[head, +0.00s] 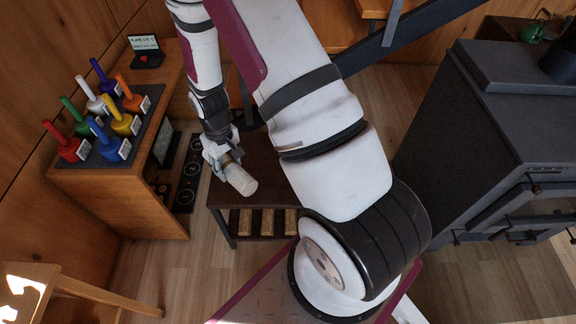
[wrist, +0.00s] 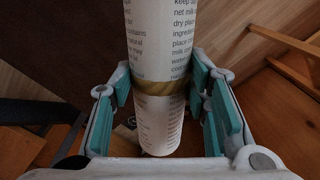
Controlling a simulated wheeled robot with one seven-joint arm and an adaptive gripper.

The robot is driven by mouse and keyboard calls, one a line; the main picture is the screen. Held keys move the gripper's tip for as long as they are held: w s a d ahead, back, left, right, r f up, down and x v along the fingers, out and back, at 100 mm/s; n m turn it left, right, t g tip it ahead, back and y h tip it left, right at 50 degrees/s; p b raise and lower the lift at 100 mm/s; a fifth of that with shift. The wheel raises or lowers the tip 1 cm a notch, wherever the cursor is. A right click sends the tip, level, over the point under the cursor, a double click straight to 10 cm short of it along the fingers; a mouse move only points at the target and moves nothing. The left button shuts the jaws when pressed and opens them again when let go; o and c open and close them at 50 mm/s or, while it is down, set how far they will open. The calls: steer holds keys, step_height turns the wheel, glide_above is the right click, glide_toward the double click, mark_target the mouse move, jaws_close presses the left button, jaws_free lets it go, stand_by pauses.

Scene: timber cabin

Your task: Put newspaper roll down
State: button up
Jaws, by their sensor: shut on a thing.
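The newspaper roll (wrist: 160,45) is a pale cylinder with printed text and a tan band around it. In the wrist view it stands between the teal pads of my gripper (wrist: 162,98), which is shut on it near the band. In the head view my gripper (head: 221,156) holds the roll (head: 241,181), whose pale end points down and to the right. The roll appears over the small dark table (head: 268,168); its height above the top is hard to tell. Part of the roll is hidden by the fingers.
A wooden bench (head: 158,178) at left bears several coloured hand bells on a dark mat. The dark table has a lower slatted shelf (head: 262,222). A black stove (head: 495,130) stands at right, a wooden chair (head: 75,290) at lower left.

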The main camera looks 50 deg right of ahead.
steer(key=s+d+f+b, duration=0.1)
steer(key=d+f+b, duration=0.3)
steer(key=b, duration=0.3)
steer(key=s+d+f+b, duration=0.1)
steer(key=d+f+b, duration=0.4)
steer(key=b, duration=0.2)
steer(key=s+d+f+b, duration=0.1)
steer(key=d+f+b, duration=0.4)
steer(key=b, duration=0.2)
steer(key=shift+s+f, duration=0.2)
steer(key=shift+s, duration=0.2)
steer(key=w+a+b, duration=0.1)
steer(key=w, duration=0.4)
steer(key=w+a+f+b, duration=0.1)
steer(key=w+b, duration=0.1)
steer(key=w, duration=0.3)
steer(key=w+a+b, duration=0.1)
steer(key=w+a, duration=0.1)
steer(key=w, duration=0.3)
steer(key=shift+w+f, duration=0.25)
steer(key=shift+w, duration=0.1)
steer(key=shift+s+d+f+b, duration=0.1)
steer(key=shift+f+b, duration=1)
steer(key=shift+f, duration=0.6)
steer(key=shift+f, duration=0.1)
steer(key=o, duration=1.3)
steer(key=shift+c, duration=0.2)
